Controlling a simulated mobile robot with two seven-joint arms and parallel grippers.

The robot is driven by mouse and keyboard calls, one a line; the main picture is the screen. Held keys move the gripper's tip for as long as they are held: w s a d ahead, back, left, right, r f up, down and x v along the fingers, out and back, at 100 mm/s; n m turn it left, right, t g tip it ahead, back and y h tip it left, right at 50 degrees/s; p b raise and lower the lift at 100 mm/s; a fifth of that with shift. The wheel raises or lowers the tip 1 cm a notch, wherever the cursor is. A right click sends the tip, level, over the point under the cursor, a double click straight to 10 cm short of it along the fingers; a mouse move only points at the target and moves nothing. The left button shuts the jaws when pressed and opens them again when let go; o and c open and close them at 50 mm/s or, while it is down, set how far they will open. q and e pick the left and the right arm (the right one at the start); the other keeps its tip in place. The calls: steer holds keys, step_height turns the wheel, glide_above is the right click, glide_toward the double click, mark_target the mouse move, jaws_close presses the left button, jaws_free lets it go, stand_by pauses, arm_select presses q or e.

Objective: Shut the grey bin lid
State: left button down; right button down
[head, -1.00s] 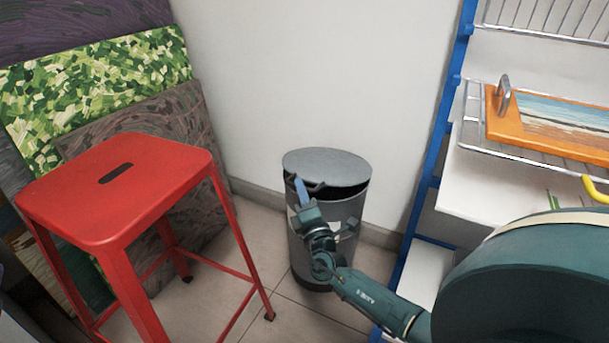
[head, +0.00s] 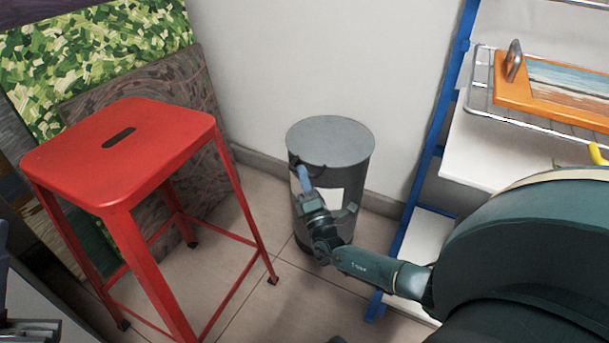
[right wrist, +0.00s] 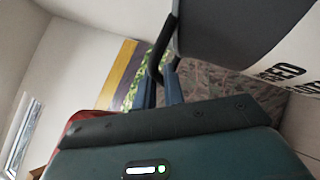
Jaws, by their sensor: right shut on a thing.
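The grey bin (head: 308,225) stands on the floor by the wall corner. Its round grey lid (head: 332,139) lies level on the rim, and no dark gap shows beneath it. A dark lid handle (right wrist: 160,48) sticks out at the bin's front left. My right gripper (head: 302,172) is shut on this handle; its blue fingers (right wrist: 161,78) sit on either side of it in the right wrist view. The gripper partly hides the handle and the bin's front. I cannot make out my left gripper in either view.
A red stool (head: 120,150) stands to the left of the bin, with painted panels (head: 100,70) leaning behind it. A blue-framed shelf (head: 420,185) stands close on the right. Tiled floor (head: 285,305) is open in front of the bin.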

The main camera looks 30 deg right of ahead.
arm_select(q)
steer(key=shift+f, duration=0.1)
arm_select(e)
steer(key=shift+s+d+f+g, duration=0.15)
steer(key=shift+d+f+g, duration=0.25)
steer(key=shift+d+f, duration=0.3)
steer(key=c, duration=1.5)
jaws_free()
steer(key=shift+a+f, duration=0.15)
steer(key=shift+f, duration=0.15)
arm_select(q)
steer(key=shift+w+d, duration=0.1)
steer(key=shift+w, duration=0.05)
arm_select(e)
steer(key=shift+a, duration=0.1)
